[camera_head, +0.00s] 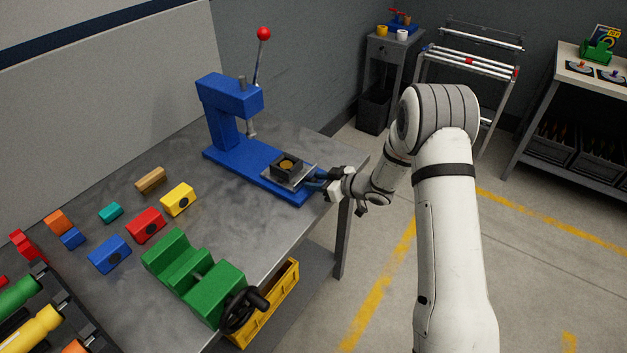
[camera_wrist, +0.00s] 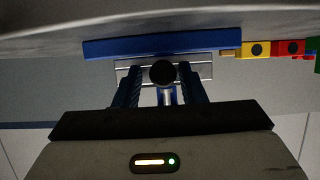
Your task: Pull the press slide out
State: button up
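The blue arbor press (camera_head: 228,106) stands on the workbench, its lever topped by a red ball. Its slide, a flat metal plate (camera_head: 303,177), lies on the blue base and carries a dark block with a round brass-coloured centre. My gripper (camera_head: 318,184) is at the slide's front end. In the wrist view the slide's plate (camera_wrist: 205,70) shows beyond the fingers, with a round black knob (camera_wrist: 162,73) in front of it. My gripper's blue fingers (camera_wrist: 163,82) stand on both sides of the knob, apparently with gaps. The knob is hidden in the head view.
A green vise (camera_head: 196,272) and several coloured blocks, such as a yellow one (camera_head: 178,199), occupy the bench's left and front. A yellow bin (camera_head: 270,305) sits below the bench edge.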

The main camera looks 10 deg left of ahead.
jog(key=shift+o, duration=0.8)
jog(key=b+v, duration=0.1)
jog(key=v, duration=0.6)
jog(key=shift+s+d, duration=0.2)
jog(key=shift+d, duration=0.15)
jog(key=shift+r, duration=0.1)
